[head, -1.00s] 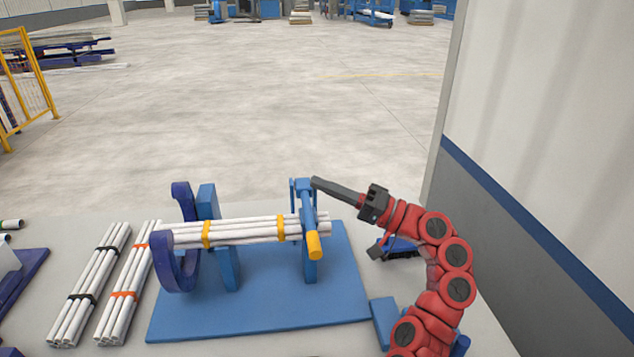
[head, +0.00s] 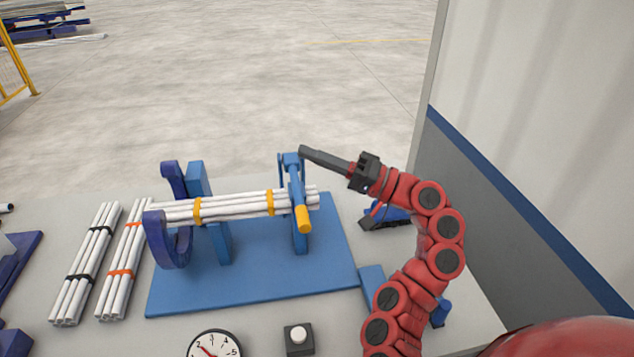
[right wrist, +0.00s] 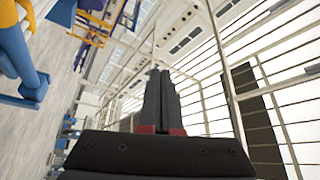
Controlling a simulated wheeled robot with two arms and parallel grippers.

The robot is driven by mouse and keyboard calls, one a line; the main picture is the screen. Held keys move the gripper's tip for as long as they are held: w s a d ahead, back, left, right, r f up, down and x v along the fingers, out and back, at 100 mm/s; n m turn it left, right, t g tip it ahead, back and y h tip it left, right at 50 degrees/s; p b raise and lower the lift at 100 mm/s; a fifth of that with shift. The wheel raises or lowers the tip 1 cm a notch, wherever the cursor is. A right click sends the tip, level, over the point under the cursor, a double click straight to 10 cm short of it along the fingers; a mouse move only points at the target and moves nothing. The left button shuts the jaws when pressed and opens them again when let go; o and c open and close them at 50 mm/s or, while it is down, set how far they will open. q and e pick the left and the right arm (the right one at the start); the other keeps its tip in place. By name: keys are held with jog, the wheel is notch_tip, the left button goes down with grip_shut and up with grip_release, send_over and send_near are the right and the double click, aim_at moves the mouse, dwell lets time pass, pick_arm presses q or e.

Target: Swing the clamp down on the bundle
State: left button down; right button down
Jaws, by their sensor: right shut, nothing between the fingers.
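The clamp is a blue arm with a yellow handle (head: 304,218). In the head view it lies down across the right part of the white pipe bundle (head: 235,206), with the handle end over the front side. The bundle has yellow bands and rests on a blue stand (head: 250,280), its left end in a dark blue curved holder (head: 170,248). My right gripper (head: 303,151) is shut and empty, at the top of the clamp's hinge post; I cannot tell whether it touches. It also shows closed in the right wrist view (right wrist: 160,95). My left gripper is not in view.
Two more pipe bundles, one with black bands (head: 88,262) and one with orange bands (head: 125,258), lie left of the stand. A round dial (head: 214,345) and a white button on a dark box (head: 298,337) are at the table's front.

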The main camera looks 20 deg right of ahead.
jog(key=s+a+r+p, duration=0.1)
jog(key=s+a, duration=0.3)
jog(key=s, duration=0.8)
jog(key=shift+s+a+r+p, duration=0.15)
jog(key=shift+s+p, duration=0.15)
jog(key=shift+p, duration=0.55)
